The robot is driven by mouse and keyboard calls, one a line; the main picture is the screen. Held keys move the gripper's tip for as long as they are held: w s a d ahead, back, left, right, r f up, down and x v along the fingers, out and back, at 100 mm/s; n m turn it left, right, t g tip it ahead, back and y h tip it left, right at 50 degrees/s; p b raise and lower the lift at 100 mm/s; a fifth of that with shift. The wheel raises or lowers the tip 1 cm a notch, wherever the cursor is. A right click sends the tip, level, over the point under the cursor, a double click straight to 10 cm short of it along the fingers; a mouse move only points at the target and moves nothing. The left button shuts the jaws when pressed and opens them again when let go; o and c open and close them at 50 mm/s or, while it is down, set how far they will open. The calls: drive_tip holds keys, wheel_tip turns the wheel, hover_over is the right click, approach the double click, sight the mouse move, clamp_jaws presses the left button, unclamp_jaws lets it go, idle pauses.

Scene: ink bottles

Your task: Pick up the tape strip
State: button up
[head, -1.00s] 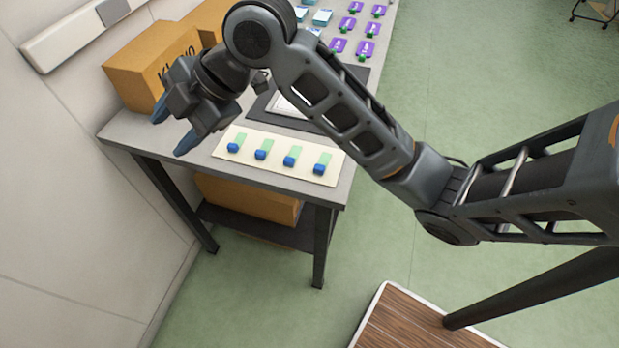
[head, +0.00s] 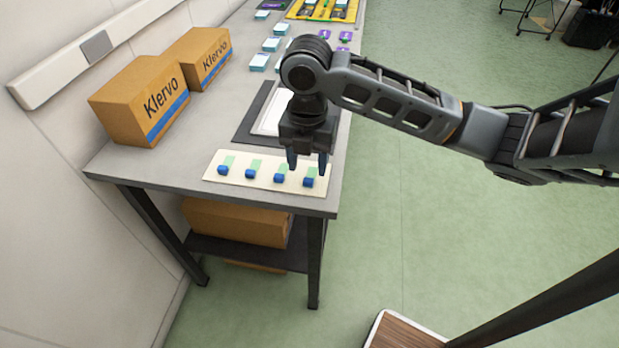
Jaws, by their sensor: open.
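Several tape strips lie in a row on a cream board (head: 212,177) near the table's front edge. Each is a green strip with a blue end. From the left they are a first strip (head: 222,171), a second strip (head: 250,173), a third strip (head: 279,177) and a rightmost strip (head: 308,182). My gripper (head: 307,167) points down with its fingers apart, over the rightmost strip. The fingers partly hide that strip's green part. I see nothing between the fingers, and I cannot tell their exact height above the board.
A dark mat with a white sheet (head: 271,113) lies behind the board, partly under my arm. Two Klervo boxes, a nearer one (head: 140,100) and a farther one (head: 198,57), stand at the left. Light-blue items (head: 259,62) and purple items lie farther back.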

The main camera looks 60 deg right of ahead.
sight(309, 178)
drive_tip(key=shift+s+f, duration=0.1)
drive_tip(key=shift+f, duration=1.85)
drive_tip(key=shift+c, duration=0.4)
drive_tip(key=c, duration=0.7)
